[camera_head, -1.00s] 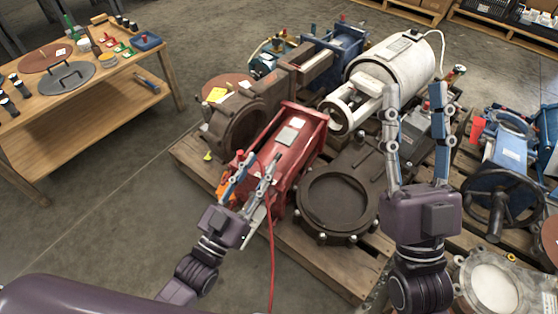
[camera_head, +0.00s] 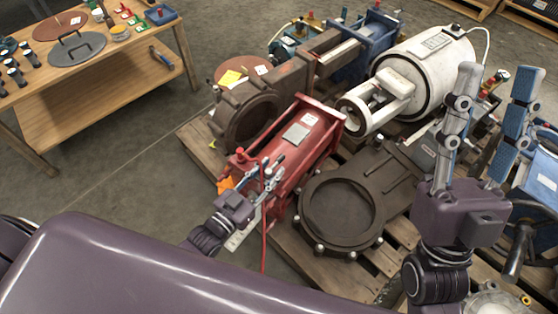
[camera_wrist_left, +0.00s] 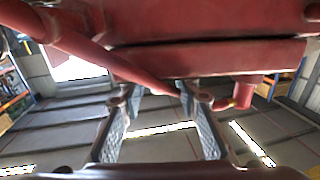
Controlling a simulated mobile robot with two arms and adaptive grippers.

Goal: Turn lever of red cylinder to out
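The red cylinder (camera_head: 305,140) lies on the pallet, with a white label on top and its near end facing my left arm. An orange part (camera_head: 225,184) and a red knob (camera_head: 241,156) show at that end; I cannot tell which is the lever, or its setting. My left gripper (camera_head: 266,178) is at the near end, partly overlapping it. In the left wrist view its fingers (camera_wrist_left: 160,92) are apart, below the red body (camera_wrist_left: 205,60). A red stub with a yellowish tip (camera_wrist_left: 240,94) is right of them. My right gripper (camera_head: 497,82) is open and empty, right of the cylinder.
A red hose (camera_head: 264,235) hangs by the left gripper and crosses close in its wrist view. A dark round flanged valve (camera_head: 390,185) lies right of the cylinder, a brown valve (camera_head: 225,130) behind left. A wooden bench (camera_head: 110,95) stands left, with free floor between.

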